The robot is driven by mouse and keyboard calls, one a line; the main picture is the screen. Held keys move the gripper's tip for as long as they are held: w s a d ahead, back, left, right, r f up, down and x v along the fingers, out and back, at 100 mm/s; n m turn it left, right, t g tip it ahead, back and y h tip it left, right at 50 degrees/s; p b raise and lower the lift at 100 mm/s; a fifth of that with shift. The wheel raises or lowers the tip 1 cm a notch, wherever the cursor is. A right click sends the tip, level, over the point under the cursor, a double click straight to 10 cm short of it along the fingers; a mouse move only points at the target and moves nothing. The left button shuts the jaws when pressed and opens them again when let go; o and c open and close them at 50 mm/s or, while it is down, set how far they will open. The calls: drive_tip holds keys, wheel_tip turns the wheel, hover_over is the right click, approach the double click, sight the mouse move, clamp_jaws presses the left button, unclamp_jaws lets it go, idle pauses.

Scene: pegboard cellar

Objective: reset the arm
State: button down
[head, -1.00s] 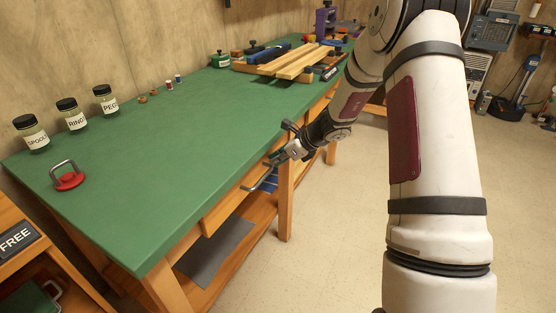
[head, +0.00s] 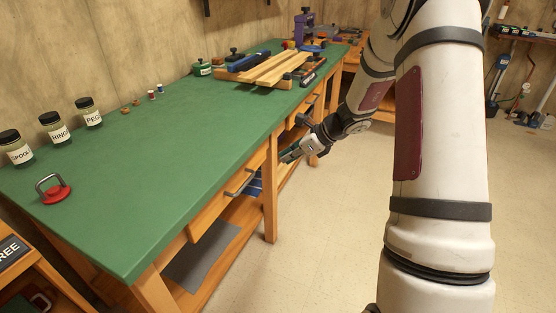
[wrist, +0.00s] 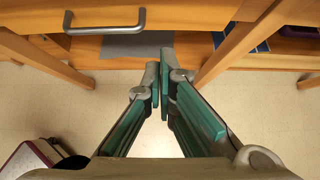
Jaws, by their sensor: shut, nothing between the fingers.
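My gripper (head: 290,154) is in front of the green-topped workbench (head: 150,165), just off its front edge and near a drawer handle (head: 240,183). It is shut and empty. In the wrist view my gripper (wrist: 161,85) has its fingers together, above the floor. The drawer handle also shows there at the upper left (wrist: 105,22). My arm comes down from the upper right in the head view.
On the bench stand three labelled jars (head: 55,129), a red suction lifter (head: 54,190), small spools and pegs, and clamped wooden boards (head: 270,68). A grey mat (head: 200,255) lies on the lower shelf.

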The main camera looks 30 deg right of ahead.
drive_tip(key=shift+s+d+r, duration=0.25)
drive_tip(key=shift+s+r, duration=0.05)
drive_tip(key=shift+r, duration=0.05)
drive_tip(key=s+a+r+n+g, duration=0.5)
drive_tip(key=s+a+r+n, duration=1.1)
drive_tip(key=s+a, duration=0.25)
drive_tip(key=s+d+r+n+g+h, duration=0.1)
drive_tip(key=s+d+n+h, duration=0.15)
drive_tip(key=s+n, duration=0.65)
drive_tip(key=s+d+n+h, duration=0.1)
drive_tip(key=s+n+h, duration=0.2)
drive_tip(key=s, duration=1.1)
wheel_tip(320, 180, up, 19)
drive_tip(key=t+p, duration=0.3)
drive_tip(key=p, duration=1.5)
drive_tip(key=shift+a+r, duration=0.2)
drive_tip(key=shift+a, duration=0.15)
